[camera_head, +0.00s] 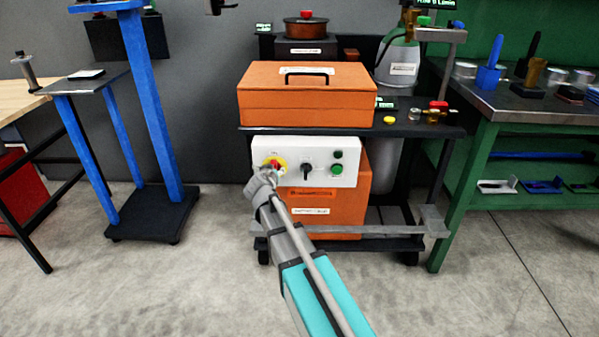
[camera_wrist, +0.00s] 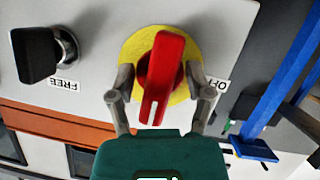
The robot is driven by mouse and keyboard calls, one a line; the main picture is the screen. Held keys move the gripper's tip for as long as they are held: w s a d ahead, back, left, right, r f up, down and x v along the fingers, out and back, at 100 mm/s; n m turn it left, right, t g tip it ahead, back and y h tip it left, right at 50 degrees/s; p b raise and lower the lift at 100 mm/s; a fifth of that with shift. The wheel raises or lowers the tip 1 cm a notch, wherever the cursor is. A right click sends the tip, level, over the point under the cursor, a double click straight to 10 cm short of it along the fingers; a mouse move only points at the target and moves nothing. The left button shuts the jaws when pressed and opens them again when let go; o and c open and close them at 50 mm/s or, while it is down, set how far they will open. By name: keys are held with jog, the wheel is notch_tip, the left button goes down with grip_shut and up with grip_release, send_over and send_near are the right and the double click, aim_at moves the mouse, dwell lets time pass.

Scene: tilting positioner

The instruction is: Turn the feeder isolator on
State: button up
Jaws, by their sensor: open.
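The feeder isolator is a red rotary handle (camera_wrist: 163,62) on a yellow disc (camera_wrist: 132,48), at the left of a white control panel (camera_head: 347,174) on the cart. The handle also shows in the head view (camera_head: 277,163). In the wrist view its long axis runs nearly upright in the picture, with a white line on its lower end. An OFF label (camera_wrist: 217,88) is at the disc's right edge in that view, partly hidden by a finger. My gripper (camera_wrist: 158,78) is open, one finger on each side of the handle. I cannot tell whether the fingers touch it.
A black selector knob (camera_wrist: 38,55) with a FREE label (camera_wrist: 64,85) is beside the isolator. Green buttons (camera_head: 337,170) are at the panel's right. An orange toolbox (camera_head: 270,105) sits above. A blue-legged stand (camera_head: 150,100) is left, a green bench (camera_head: 447,190) right.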

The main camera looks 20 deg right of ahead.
jog(key=n+h+b, duration=0.2)
jog(key=n+h, duration=0.1)
jog(key=n, duration=0.1)
jog(key=shift+f+n, duration=0.15)
jog(key=shift+n, duration=0.15)
jog(key=n+h+b, duration=0.1)
jog(key=n+b, duration=0.1)
jog(key=shift+n, duration=0.3)
jog(key=n+t+h+b, duration=0.1)
jog(key=n+b, duration=0.1)
jog(key=n, duration=0.1)
jog(key=shift+n+h+b, duration=0.3)
jog(key=shift+h+b, duration=0.1)
jog(key=shift+s+a+n, duration=0.15)
jog(key=shift+s+n, duration=0.15)
jog(key=v, duration=1.3)
jog(key=s+d+r+m+g+y+p, duration=0.2)
jog(key=s+d+r+m+g+p, duration=0.65)
jog(key=p, duration=0.95)
jog(key=s+d+r+g+y+p, duration=0.2)
jog(key=s+r+y+p, duration=0.3)
jog(key=p, duration=1.1)
notch_tip(320, 180, up, 4)
jog(key=shift+s+f+g+y+p, duration=0.15)
jog(key=shift+s+g+y+p, duration=0.25)
jog(key=shift+s+g, duration=0.3)
